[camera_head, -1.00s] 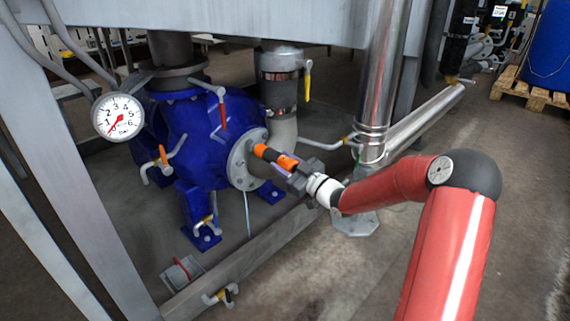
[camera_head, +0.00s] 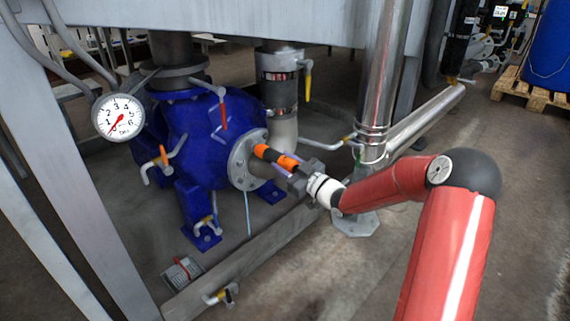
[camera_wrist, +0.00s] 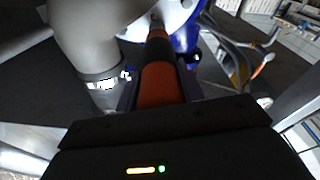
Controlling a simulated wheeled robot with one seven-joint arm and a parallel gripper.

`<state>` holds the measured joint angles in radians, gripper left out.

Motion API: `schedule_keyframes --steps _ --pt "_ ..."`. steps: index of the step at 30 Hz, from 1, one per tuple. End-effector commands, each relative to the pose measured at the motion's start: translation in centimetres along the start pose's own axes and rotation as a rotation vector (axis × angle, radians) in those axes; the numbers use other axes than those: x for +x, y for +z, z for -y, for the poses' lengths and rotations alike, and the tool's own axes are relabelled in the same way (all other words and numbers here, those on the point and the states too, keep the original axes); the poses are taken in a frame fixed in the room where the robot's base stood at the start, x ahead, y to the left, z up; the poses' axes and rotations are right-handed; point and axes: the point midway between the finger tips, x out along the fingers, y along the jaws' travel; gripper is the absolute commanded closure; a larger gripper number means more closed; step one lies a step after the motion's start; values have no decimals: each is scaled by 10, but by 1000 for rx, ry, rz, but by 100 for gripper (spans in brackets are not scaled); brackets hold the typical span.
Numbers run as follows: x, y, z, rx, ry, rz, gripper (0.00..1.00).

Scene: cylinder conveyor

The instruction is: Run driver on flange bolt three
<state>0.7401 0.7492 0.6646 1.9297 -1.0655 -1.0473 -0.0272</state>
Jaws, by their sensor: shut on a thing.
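A blue pump (camera_head: 205,135) stands under the steel frame. Its round grey flange (camera_head: 240,165) faces right, with bolts around its rim; which one is bolt three I cannot tell. My gripper (camera_head: 290,168) is shut on an orange and black driver (camera_head: 272,156), whose far end reaches to the flange face. In the wrist view the driver (camera_wrist: 160,82) sits between the jaws and points up at the pale flange (camera_wrist: 178,14). Whether its tip is seated on a bolt is too small to tell.
A pressure gauge (camera_head: 118,116) hangs left of the pump. A grey pipe elbow (camera_head: 284,130) stands close behind the flange, and shows large at left in the wrist view. A steel pipe (camera_head: 383,80) stands to the right. A steel beam (camera_head: 235,262) runs low in front. Open floor lies at right.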

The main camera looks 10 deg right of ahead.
Motion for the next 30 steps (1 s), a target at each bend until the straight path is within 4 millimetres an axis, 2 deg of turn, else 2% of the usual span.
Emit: schedule_keyframes --steps 14,30 --pt "1 -2 -1 -2 2 -4 99" --pt "-28 -6 -1 -2 1 -3 99"
